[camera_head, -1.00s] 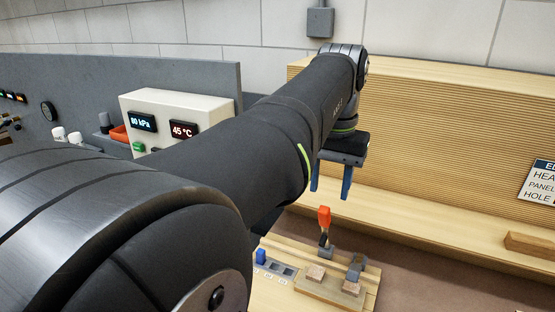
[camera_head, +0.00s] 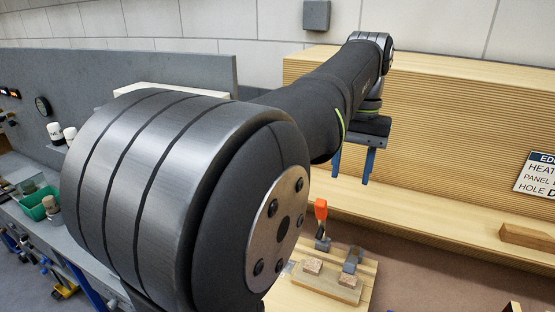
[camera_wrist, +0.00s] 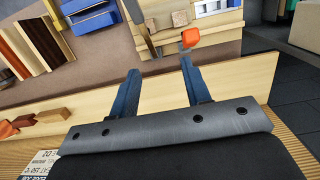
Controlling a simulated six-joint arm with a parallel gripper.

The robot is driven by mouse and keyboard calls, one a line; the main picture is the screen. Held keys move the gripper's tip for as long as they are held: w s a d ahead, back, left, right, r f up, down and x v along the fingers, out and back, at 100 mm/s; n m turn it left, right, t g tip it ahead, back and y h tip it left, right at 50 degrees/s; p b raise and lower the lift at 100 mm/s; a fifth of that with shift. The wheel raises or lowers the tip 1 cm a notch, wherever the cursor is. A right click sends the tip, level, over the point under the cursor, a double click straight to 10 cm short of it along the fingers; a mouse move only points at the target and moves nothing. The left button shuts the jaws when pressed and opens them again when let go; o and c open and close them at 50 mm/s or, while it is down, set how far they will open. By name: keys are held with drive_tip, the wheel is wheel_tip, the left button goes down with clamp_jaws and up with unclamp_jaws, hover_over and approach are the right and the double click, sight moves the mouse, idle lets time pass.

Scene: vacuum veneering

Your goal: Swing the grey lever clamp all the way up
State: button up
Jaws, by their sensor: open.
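The grey lever clamp (camera_head: 353,260) sits at the right end of a small wooden work block (camera_head: 328,286), beside a small pinkish-brown block. In the wrist view a long grey lever (camera_wrist: 136,14) shows at the top, left of an orange handle. The other clamp stands with its orange handle (camera_head: 321,209) up, left of the grey one; the handle also shows in the wrist view (camera_wrist: 190,37). My gripper (camera_head: 352,172) has two blue fingers, apart and empty, above and behind the clamps. In the wrist view my gripper (camera_wrist: 158,72) points toward the fixture without touching it.
A ribbed wooden panel (camera_head: 430,130) rises behind, with a ledge and a wooden bar (camera_head: 526,237). A sign (camera_head: 538,176) hangs at right. Brown bench surface lies open right of the fixture. My arm hides much of the left middle.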

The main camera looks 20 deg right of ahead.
drive_tip(key=shift+g+y, duration=0.4)
drive_tip(key=shift+s+d+r, duration=0.1)
drive_tip(key=shift+d+r, duration=0.2)
drive_tip(key=shift+d, duration=0.5)
drive_tip(key=shift+s+d+r, duration=0.15)
drive_tip(key=shift+d+r, duration=0.2)
drive_tip(key=shift+d, duration=0.45)
drive_tip(key=shift+s+d+r, duration=0.1)
drive_tip(key=shift+d+r, duration=0.2)
drive_tip(key=shift+d, duration=0.5)
